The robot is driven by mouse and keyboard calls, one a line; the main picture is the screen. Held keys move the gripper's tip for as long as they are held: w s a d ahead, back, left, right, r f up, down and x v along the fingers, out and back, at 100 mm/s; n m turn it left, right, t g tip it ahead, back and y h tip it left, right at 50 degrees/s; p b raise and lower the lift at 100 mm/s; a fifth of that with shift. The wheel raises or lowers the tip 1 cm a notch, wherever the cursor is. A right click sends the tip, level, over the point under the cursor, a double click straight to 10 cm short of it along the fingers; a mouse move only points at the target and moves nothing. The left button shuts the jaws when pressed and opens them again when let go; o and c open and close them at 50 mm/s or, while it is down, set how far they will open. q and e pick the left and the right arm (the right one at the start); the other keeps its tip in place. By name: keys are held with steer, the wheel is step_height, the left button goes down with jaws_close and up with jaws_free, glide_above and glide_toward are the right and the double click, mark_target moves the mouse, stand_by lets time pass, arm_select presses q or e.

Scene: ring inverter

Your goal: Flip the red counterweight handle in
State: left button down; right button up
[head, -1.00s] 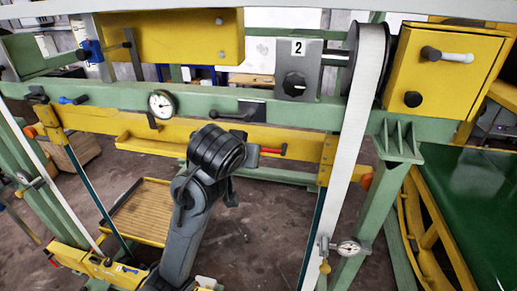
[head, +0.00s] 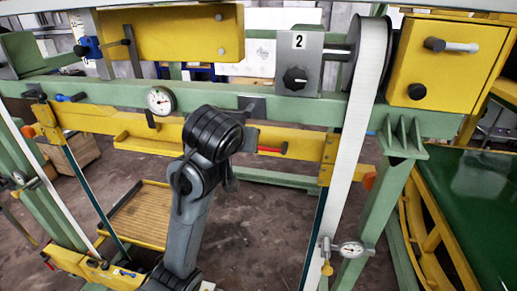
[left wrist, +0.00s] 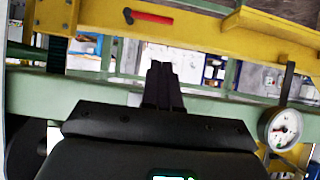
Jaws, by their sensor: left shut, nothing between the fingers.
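The red handle (head: 270,149) lies level along the front of the yellow beam, just right of my arm's black wrist in the head view. It also shows in the left wrist view as a red bar (left wrist: 150,17) with a black pivot at its left end, on the yellow beam. My left gripper (left wrist: 160,75) shows in the left wrist view with its dark fingers together and empty. My right gripper is not in view.
A dial gauge (head: 160,100) sits left of my arm on the green beam (head: 300,108). A knob panel marked 2 (head: 297,65) stands above. A white belt (head: 352,140) runs down at the right. Open floor (head: 265,220) lies right of my arm.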

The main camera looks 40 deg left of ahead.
arm_select(q)
steer(key=p+x, duration=0.1)
steer(key=x, duration=1.7)
steer(key=shift+w+f, duration=0.2)
steer(key=shift+w, duration=0.15)
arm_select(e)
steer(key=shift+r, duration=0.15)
